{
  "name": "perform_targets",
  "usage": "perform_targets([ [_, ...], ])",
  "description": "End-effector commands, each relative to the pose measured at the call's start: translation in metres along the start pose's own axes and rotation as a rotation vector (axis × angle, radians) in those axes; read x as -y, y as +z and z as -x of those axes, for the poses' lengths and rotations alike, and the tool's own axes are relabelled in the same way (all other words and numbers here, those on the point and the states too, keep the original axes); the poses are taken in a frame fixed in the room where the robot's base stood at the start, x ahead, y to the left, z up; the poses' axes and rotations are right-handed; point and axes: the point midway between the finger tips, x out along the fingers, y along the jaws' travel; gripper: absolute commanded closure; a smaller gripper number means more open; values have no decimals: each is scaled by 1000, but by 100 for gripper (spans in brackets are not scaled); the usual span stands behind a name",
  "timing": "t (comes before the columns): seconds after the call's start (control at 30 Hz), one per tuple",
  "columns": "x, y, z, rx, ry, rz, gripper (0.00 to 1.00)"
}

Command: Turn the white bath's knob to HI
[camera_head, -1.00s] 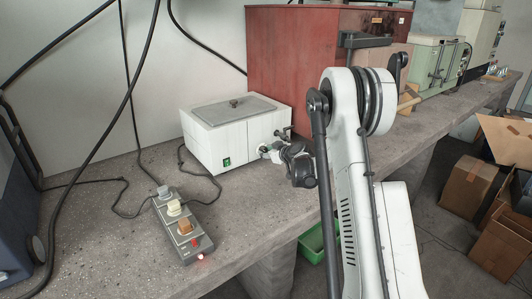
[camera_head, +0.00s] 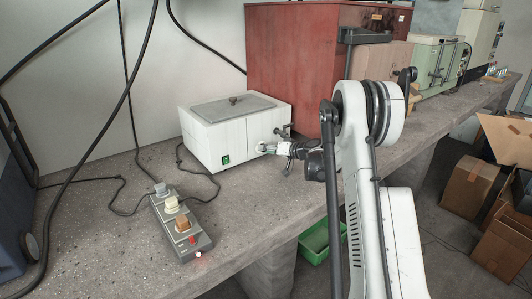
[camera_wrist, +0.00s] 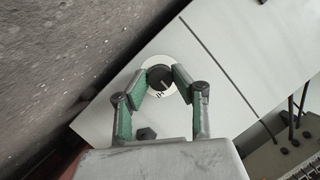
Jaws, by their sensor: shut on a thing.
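The white bath (camera_head: 222,135) is a white box on the bench with a grey lid (camera_head: 240,108) and a green switch (camera_head: 226,159) on its front. Its knob (camera_wrist: 160,77) is round and black on a white dial, and the letters HI (camera_wrist: 160,93) show at the dial's edge on the palm side. Where the knob points is too small to tell for sure. My gripper (camera_wrist: 159,82) has its two green-padded fingers closed on opposite sides of the knob. In the head view, my gripper (camera_head: 268,148) is at the bath's front right, where it hides the knob.
A grey power strip (camera_head: 181,225) with a red light lies in front of the bath, its cable looping behind. A dark red cabinet (camera_head: 295,65) stands close behind. A small black fitting (camera_head: 284,131) juts out near my gripper. Open bench lies front left.

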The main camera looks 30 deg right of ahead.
Motion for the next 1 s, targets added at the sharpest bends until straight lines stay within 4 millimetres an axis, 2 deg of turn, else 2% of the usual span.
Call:
perform_targets([
  [0.6, -3, 3, -1, -22, -206, -508, 100],
  [1.0, -3, 2, -1, -30, -275, -683, 100],
])
